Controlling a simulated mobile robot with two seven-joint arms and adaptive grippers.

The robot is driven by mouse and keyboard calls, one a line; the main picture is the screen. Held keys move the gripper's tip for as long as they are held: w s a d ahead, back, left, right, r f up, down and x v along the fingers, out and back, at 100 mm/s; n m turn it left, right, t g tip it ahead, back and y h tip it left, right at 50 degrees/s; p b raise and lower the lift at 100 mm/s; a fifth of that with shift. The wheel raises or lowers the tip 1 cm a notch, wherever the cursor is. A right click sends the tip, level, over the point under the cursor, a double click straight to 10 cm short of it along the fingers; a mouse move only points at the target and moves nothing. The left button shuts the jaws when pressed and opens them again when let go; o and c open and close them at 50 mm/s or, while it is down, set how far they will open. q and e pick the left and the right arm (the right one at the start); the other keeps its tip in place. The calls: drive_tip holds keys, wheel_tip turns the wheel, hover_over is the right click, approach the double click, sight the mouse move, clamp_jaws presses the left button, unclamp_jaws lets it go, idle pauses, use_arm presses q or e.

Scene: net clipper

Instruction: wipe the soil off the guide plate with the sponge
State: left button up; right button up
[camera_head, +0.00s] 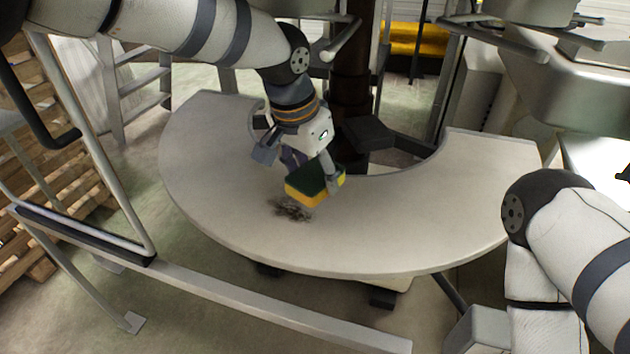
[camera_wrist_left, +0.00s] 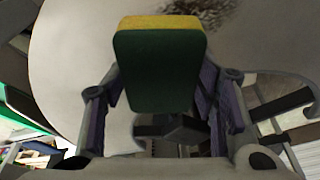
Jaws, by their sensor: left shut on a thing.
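The guide plate (camera_head: 400,235) is a pale, curved, crescent-shaped plate in the middle of the head view. A dark brown patch of soil (camera_head: 291,209) lies on its left-centre part; it also shows at the top of the left wrist view (camera_wrist_left: 203,10). My left gripper (camera_head: 312,180) is shut on the sponge (camera_head: 308,190), which is yellow with a dark green side. The sponge is just behind and right of the soil, at or slightly above the plate; I cannot tell if it touches. In the left wrist view the sponge (camera_wrist_left: 160,68) sits between the fingers. My right gripper is not visible.
A dark column (camera_head: 352,80) stands behind the plate's inner curve. A metal rail frame (camera_head: 200,285) runs along the left and front, with wooden pallets (camera_head: 50,180) beyond it. A metal housing (camera_head: 570,90) is at upper right. The plate's right half is clear.

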use_arm(q)
drive_tip(key=shift+w+r, duration=0.15)
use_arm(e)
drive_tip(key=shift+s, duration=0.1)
use_arm(q)
drive_tip(key=b, duration=0.2)
hover_over(318, 213)
drive_tip(key=f, duration=0.6)
drive_tip(key=shift+s+a+f, duration=0.1)
drive_tip(key=shift+s+a, duration=0.2)
drive_tip(key=shift+a, duration=0.05)
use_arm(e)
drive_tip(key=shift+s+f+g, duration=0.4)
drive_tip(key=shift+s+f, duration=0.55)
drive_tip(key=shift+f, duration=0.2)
use_arm(q)
drive_tip(key=shift+f, duration=0.9)
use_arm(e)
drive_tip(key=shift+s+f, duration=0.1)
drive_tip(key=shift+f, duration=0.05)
